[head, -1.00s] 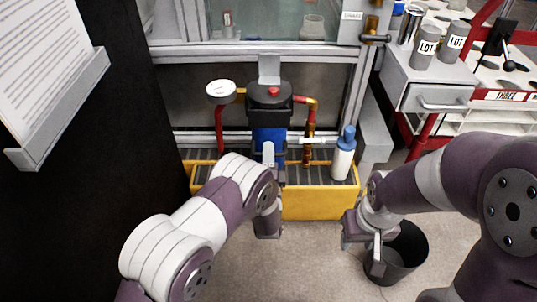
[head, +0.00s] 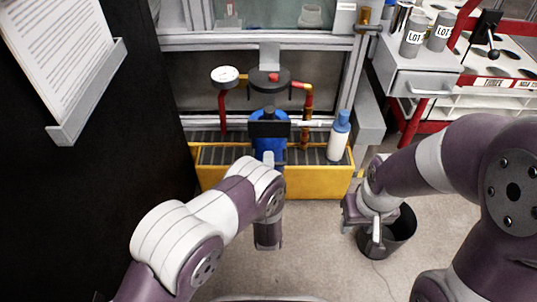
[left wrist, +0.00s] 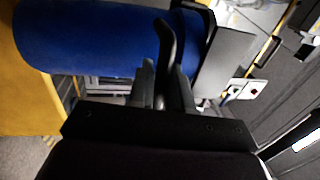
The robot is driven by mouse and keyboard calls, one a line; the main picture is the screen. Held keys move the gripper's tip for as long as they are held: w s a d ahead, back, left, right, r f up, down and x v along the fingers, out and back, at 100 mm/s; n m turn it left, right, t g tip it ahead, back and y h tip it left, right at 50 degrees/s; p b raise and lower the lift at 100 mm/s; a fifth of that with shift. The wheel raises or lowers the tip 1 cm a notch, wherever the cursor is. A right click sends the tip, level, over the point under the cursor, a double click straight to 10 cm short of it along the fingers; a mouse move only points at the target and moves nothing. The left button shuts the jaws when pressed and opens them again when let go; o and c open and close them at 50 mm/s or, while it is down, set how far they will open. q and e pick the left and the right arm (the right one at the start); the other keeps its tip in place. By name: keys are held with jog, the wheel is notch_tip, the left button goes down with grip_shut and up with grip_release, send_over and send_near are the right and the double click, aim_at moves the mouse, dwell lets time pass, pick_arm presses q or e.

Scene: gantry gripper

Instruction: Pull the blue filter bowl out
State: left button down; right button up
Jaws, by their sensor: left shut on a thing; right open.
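The blue filter bowl (head: 270,146) is in the middle of the head view, with a black collar (head: 268,129) around its upper part. It stands apart from and in front of the black filter head (head: 269,80). In the left wrist view the bowl (left wrist: 90,42) lies across the top left. My left gripper (head: 268,160) is at the bowl's near side, and its fingers (left wrist: 163,85) are shut on the bowl's black handle (left wrist: 165,45). My right gripper (head: 362,226) is open and empty, off to the right.
The yellow trough (head: 318,182) with a dark grating lies beneath the bowl. A white bottle with a blue cap (head: 338,140) stands on its right side. A gauge (head: 225,76) and red pipes flank the filter head. A dark bin (head: 400,232) stands near my right gripper.

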pick_arm(q)
jog(key=shift+s, duration=0.1)
jog(key=c, duration=1.2)
grip_release()
jog(key=s+f+p, duration=0.2)
jog(key=s+p, duration=0.2)
jog(key=s, duration=0.8)
jog(key=shift+s+f+p, duration=0.2)
jog(key=shift+s+p, duration=0.05)
jog(key=shift+p, duration=0.1)
